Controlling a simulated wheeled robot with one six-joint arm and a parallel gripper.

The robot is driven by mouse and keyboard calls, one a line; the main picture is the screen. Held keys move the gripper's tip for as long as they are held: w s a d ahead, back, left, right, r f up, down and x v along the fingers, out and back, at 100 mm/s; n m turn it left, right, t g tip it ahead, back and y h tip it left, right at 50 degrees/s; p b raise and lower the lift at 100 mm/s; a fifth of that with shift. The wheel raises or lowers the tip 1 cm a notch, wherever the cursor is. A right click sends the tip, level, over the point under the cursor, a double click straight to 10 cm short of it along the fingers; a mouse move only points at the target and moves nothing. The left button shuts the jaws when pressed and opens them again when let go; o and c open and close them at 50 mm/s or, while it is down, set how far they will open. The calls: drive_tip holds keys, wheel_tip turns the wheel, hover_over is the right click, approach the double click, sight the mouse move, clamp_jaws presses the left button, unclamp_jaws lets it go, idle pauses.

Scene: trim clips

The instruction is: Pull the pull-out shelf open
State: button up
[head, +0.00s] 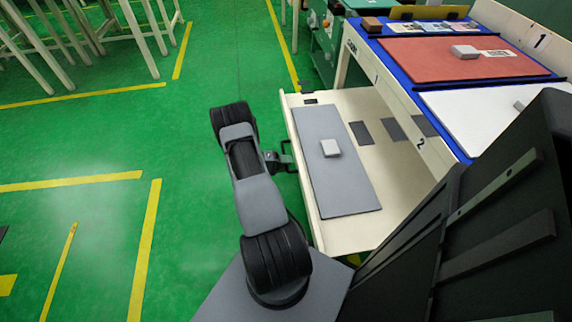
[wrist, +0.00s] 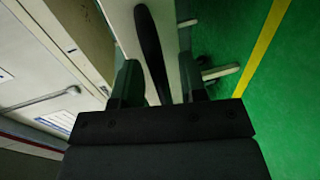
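The pull-out shelf (head: 358,228) is a cream board on the near side of the workbench, standing well out from under it in the head view. It carries a grey mat (head: 338,185) with a small white block (head: 330,148) on it. A dark bar handle (head: 290,157) is on its left front edge. My gripper (head: 274,161) is at this handle. In the wrist view the dark handle (wrist: 150,45) runs between the two fingers of my gripper (wrist: 160,80), with gaps visible beside it. The fingers look apart, around the handle rather than clamped on it.
The workbench top (head: 400,78) has a blue surface with a red mat (head: 425,62) and a white mat (head: 470,105). Dark patches lie on the shelf beside the grey mat. Green floor (head: 90,130) with yellow lines is free to the left. White table legs stand at the top left.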

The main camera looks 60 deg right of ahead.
drive_tip(key=shift+s+d, duration=0.1)
clamp_jaws()
idle(0.4)
